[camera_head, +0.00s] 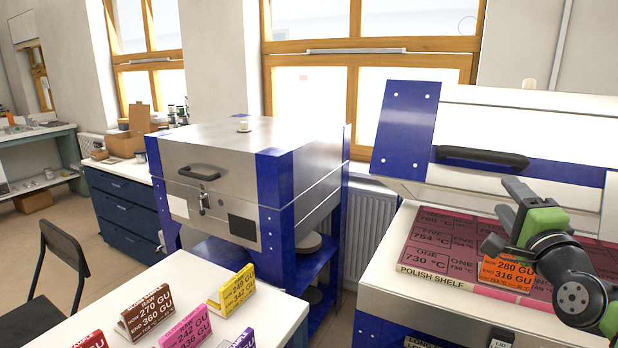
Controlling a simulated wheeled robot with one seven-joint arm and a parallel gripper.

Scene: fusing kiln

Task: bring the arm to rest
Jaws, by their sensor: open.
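My gripper (503,218) is at the right of the head view, at the end of my green and grey arm. Its jaws are apart and nothing shows between them. It is in front of the open kiln at the right, over the maroon shelf board (428,250) marked with temperatures. An orange card (513,272) reading 280 GU and 316 GU stands on that board, just below the gripper and partly hidden by my arm. I cannot tell whether the gripper touches the card.
The open kiln's blue and white lid (409,125) is raised behind my arm. A closed kiln (225,150) stands at centre. A white table (150,285) in front holds brown, yellow and pink cards. A black chair (62,255) is at left, with open floor behind it.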

